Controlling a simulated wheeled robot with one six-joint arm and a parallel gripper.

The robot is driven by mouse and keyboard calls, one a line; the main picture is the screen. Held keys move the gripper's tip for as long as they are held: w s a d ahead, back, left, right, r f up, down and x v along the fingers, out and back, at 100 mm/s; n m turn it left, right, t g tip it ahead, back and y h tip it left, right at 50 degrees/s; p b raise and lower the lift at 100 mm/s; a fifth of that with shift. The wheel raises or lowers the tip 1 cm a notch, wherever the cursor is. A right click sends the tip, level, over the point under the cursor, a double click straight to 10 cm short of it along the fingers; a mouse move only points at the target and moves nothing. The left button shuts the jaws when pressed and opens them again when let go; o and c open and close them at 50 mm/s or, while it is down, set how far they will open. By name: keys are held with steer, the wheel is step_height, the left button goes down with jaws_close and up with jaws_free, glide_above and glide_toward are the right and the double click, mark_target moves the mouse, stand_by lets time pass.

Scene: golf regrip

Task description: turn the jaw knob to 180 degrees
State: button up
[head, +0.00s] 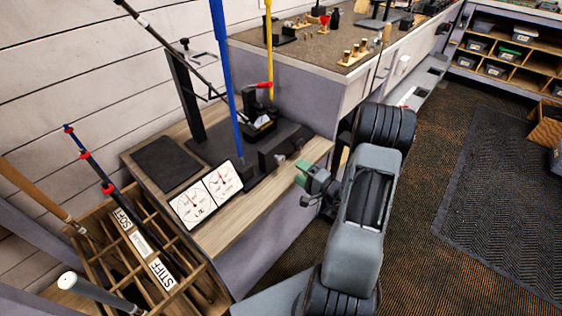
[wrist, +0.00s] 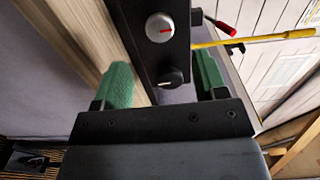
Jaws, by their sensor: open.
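A black control block (wrist: 150,60) in the wrist view carries two round knobs. One is a silver knob (wrist: 160,28) with a red mark; the other is a smaller dark knob (wrist: 172,78) with a pale mark. I cannot tell from any label which is the jaw knob. My gripper (wrist: 163,82) is open, its green fingertips wide apart. The dark knob appears between them and the silver one lies beyond; neither is gripped. In the head view, my gripper (head: 304,180) is just right of the black block (head: 276,152) at the bench edge, where the knobs are hardly visible.
Two white dial gauges (head: 207,194) stand at the front of the wooden bench (head: 250,215). A blue shaft (head: 222,70) and a yellow shaft (head: 268,45) rise behind. A compartmented club crate (head: 150,262) sits at the left. Carpet floor (head: 425,180) is open at the right.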

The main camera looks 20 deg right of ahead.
mark_target(282, 161)
steer(key=x, duration=0.9)
steer(key=c, duration=0.9)
